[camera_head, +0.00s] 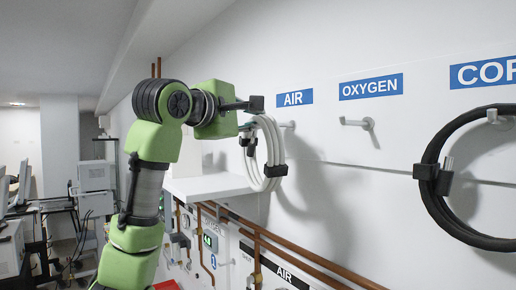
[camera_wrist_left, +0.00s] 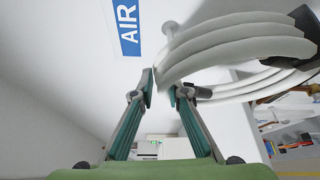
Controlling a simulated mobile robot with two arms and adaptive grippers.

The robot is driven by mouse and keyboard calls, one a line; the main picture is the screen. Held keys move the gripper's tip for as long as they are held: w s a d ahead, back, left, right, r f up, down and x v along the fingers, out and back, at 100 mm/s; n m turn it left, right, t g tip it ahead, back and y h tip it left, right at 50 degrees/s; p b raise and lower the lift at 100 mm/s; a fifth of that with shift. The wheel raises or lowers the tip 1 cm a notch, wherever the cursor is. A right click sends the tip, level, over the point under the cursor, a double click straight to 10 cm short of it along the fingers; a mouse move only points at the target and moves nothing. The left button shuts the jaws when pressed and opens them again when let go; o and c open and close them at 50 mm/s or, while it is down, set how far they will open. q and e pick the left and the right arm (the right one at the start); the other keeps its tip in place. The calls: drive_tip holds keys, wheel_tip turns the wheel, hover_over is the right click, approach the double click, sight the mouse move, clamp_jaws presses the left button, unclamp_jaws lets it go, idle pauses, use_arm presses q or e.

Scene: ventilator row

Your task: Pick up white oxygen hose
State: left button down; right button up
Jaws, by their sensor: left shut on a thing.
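The white hose (camera_head: 276,150) is a coil of several loops bound with black straps, hanging upright by the wall below the AIR sign. In the left wrist view the hose (camera_wrist_left: 240,45) fills the upper right, its near bend at the fingertips. My left gripper (camera_head: 251,115) is at the top left of the coil. In the wrist view my left gripper (camera_wrist_left: 164,88) is shut on the hose, the fingers on either side of its bend. A wall hook (camera_head: 288,124) shows just right of the coil's top; I cannot tell whether the hose still touches it. My right gripper is out of view.
The hook under the OXYGEN sign (camera_head: 357,123) is empty. A black hose coil (camera_head: 430,190) hangs at the right. A white shelf (camera_head: 205,188) and copper pipes (camera_head: 315,262) lie below the hose. Carts with equipment (camera_head: 95,178) stand far left.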

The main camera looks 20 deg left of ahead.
use_arm(q)
drive_tip(key=shift+r, duration=0.15)
drive_tip(key=shift+s+r+b, duration=0.15)
drive_tip(key=shift+r+b, duration=0.45)
wheel_tip(320, 180, up, 2)
drive_tip(key=shift+s+b, duration=0.1)
drive_tip(key=shift+b, duration=0.5)
drive_tip(key=s+d+r+b, duration=0.2)
drive_tip(key=s+r+b, duration=0.3)
drive_tip(key=s+r, duration=0.4)
drive_tip(key=s, duration=0.4)
drive_tip(key=shift+s+d+r, duration=0.15)
drive_tip(key=shift+s+r, duration=0.15)
drive_tip(key=shift+r, duration=0.05)
